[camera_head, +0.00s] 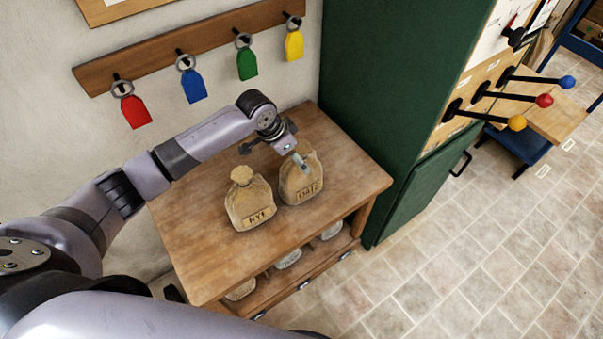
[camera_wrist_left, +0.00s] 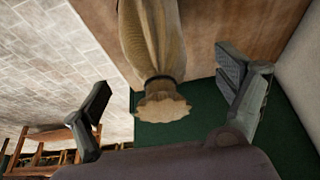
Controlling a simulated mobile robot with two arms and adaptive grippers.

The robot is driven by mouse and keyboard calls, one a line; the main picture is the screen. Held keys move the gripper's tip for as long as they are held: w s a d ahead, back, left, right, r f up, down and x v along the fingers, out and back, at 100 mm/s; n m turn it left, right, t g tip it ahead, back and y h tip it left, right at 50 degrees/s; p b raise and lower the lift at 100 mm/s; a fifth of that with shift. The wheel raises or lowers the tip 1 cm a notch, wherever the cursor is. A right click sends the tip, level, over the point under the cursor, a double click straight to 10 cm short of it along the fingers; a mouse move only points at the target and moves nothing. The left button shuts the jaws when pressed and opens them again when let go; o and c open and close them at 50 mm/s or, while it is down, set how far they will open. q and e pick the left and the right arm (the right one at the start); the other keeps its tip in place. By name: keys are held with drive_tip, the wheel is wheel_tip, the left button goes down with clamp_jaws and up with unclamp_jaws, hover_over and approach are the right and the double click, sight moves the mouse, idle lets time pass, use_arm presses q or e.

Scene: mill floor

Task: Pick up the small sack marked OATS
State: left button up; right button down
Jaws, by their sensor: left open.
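The small tan sack marked OATS (camera_head: 299,190) stands upright on the wooden table, towards its back right. My left gripper (camera_head: 274,155) is open at the top of this sack, one finger crossing in front of its upper part. In the left wrist view the sack (camera_wrist_left: 152,40), with a dark tie and flared pale top, lies between the two spread fingers of the left gripper (camera_wrist_left: 166,82). There is a gap on both sides. My right gripper is not in view.
A similar sack, lettered like RYE (camera_head: 250,203), stands close left of OATS on the table (camera_head: 195,235). A green cabinet (camera_head: 385,100) rises right behind the table. Coloured tags hang from a wall rack (camera_head: 190,45). Pale items sit on the lower shelf. Tiled floor (camera_head: 450,260) is clear.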

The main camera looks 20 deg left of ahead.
sight(295, 187)
use_arm(q)
drive_tip(key=shift+d+f, duration=0.15)
drive_tip(key=shift+f, duration=0.2)
drive_tip(key=p+x, duration=0.1)
drive_tip(key=x, duration=0.3)
drive_tip(key=shift+w+d+f+p, duration=0.1)
drive_tip(key=shift+p, duration=0.2)
drive_tip(key=shift+w+d+f, duration=0.1)
drive_tip(key=shift+f, duration=0.2)
drive_tip(key=c, duration=2)
drive_tip(key=shift+w+r, duration=0.1)
drive_tip(key=shift+r, duration=0.05)
drive_tip(key=shift+c, duration=0.2)
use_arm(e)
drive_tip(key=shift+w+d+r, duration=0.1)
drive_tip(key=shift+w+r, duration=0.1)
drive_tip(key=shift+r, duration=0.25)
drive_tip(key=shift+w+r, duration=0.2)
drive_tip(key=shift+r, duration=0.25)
